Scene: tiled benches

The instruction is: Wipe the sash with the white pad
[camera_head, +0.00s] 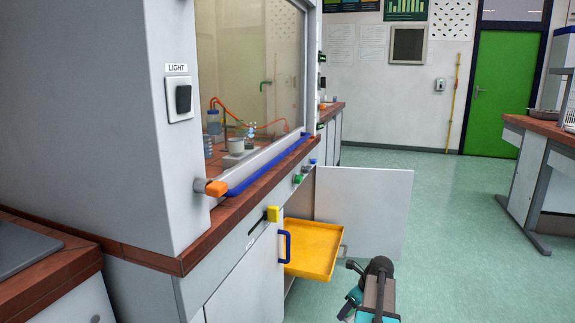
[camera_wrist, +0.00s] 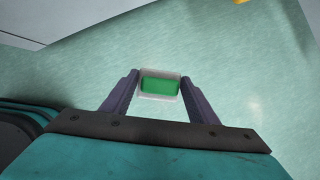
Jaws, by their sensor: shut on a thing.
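The sash (camera_head: 248,62) is the glass front of the fume hood, with a blue bar (camera_head: 270,165) along its lower edge. It stands low, close above the tiled sill. My gripper (camera_wrist: 159,86) is shut on the white pad (camera_wrist: 145,97), which shows a green face toward the wrist camera and a pale rim. In the head view my arm end (camera_head: 372,290) is at the bottom, in front of the hood and well below the sash. The pad cannot be made out there. The pad touches nothing but the fingers.
A yellow tray (camera_head: 310,262) juts from the cabinet under the hood, beside an open white door (camera_head: 375,205). Glassware stands behind the sash. The green floor (camera_head: 455,225) to the right is clear.

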